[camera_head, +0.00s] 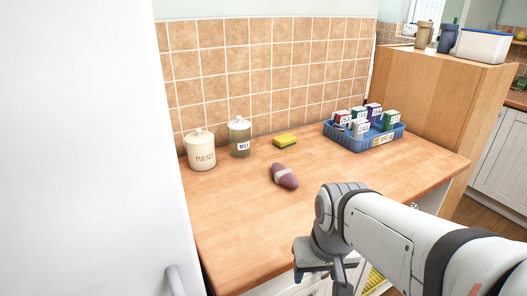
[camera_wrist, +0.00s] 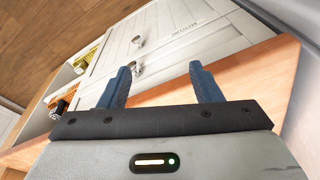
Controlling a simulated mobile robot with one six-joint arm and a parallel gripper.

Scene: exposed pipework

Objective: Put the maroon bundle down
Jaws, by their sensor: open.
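The maroon bundle (camera_head: 284,176), with a pale band around its middle, lies on the wooden counter (camera_head: 235,225) in the head view. It rests near the middle of the counter, apart from my gripper. My gripper (camera_head: 325,270) is at the counter's front edge, nearer the camera than the bundle. In the wrist view my gripper (camera_wrist: 160,88) shows two blue fingers spread apart with nothing between them. The bundle is not in the wrist view.
A PULSES jar (camera_head: 201,152), a second jar (camera_head: 240,138) and a yellow-green sponge (camera_head: 285,141) stand along the tiled wall. A blue crate (camera_head: 345,139) of small boxes is at the back right. White cabinet fronts (camera_wrist: 165,45) lie below the counter. The front-left counter is clear.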

